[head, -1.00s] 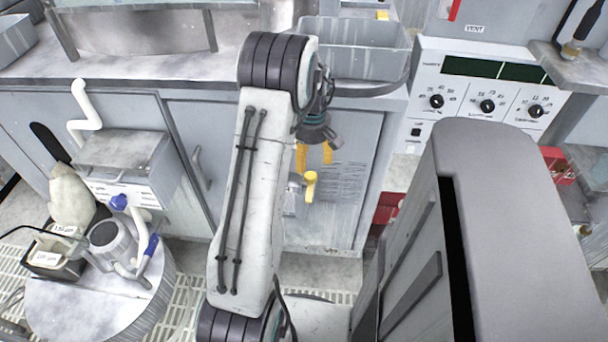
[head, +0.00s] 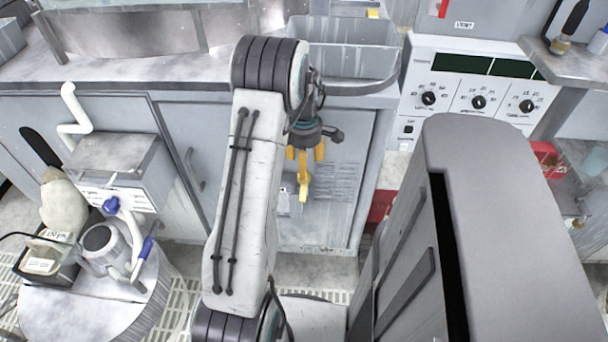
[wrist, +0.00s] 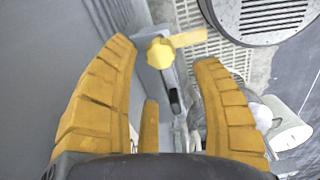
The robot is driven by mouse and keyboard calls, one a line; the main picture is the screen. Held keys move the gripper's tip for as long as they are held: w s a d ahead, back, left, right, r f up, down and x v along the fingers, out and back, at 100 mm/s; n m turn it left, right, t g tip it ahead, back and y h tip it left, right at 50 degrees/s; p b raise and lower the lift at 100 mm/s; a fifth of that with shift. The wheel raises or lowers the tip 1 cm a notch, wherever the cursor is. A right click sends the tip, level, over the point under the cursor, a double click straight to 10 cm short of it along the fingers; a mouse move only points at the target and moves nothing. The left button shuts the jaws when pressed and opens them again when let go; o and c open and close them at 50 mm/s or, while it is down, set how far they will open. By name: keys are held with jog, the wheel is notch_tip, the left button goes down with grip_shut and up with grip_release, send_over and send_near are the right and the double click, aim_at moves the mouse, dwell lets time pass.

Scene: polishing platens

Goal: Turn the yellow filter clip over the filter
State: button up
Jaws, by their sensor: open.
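The yellow filter clip (head: 303,188) shows in the head view low on the grey cabinet front, just below my gripper (head: 305,153). In the wrist view the clip (wrist: 160,53) has a round knob with a flat arm pointing right. It sits on a grey fitting (wrist: 174,92) that I take to be the filter holder; the filter itself I cannot make out. My gripper (wrist: 165,56) is open, its yellow fingers spread to the left and right of the clip in the picture. The clip appears beyond the fingertips; I cannot tell any contact.
The grey cabinet front (head: 335,215) stands close beside the gripper. A grey basin (head: 350,48) is above it. A control panel (head: 478,85) with knobs is to the right. A round stand (head: 85,305) with a jug is at lower left. Slatted floor lies below.

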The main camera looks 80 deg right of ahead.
aim_at(303, 186)
jog(key=shift+f, duration=2.75)
grip_shut()
jog(key=shift+b, duration=0.3)
jog(key=shift+m, duration=0.4)
jog(key=m, duration=0.5)
jog(key=shift+a+m+b, duration=0.1)
jog(key=shift+m+b, duration=0.3)
jog(key=m, duration=0.6)
jog(key=shift+m, duration=0.4)
